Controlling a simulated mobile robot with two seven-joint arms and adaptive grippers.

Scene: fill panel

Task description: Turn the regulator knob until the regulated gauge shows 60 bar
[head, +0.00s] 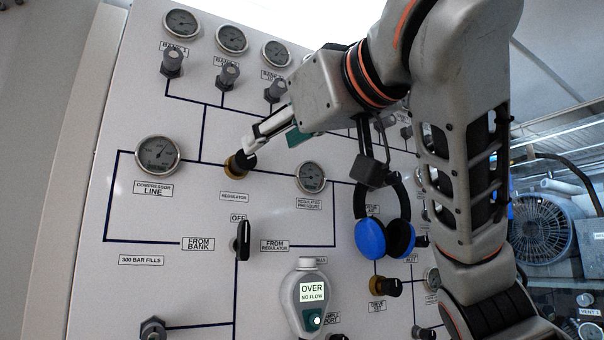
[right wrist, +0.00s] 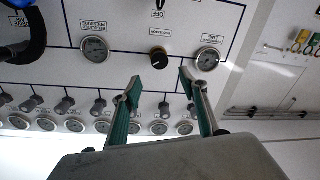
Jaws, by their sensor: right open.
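The regulator knob (head: 236,166) is black with a brass-coloured base, on the white panel above the REGULATOR label. In the right wrist view, where the panel appears upside down, the knob (right wrist: 159,58) lies beyond the gap between my fingertips. My right gripper (head: 258,142) is open and empty in front of the knob. Its green-lined fingers (right wrist: 159,81) stand apart, short of the knob. The regulated pressure gauge (head: 311,177) is right of the knob and also shows in the wrist view (right wrist: 95,49); its needle is too small to read. My left gripper is not in view.
The compressor line gauge (head: 157,154) is left of the knob. Bank gauges (head: 232,39) and valve knobs (head: 172,64) line the panel top. A selector lever (head: 243,240) is below. Blue ear defenders (head: 371,239) hang at right; a meter reading OVER (head: 305,298) sits lower down.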

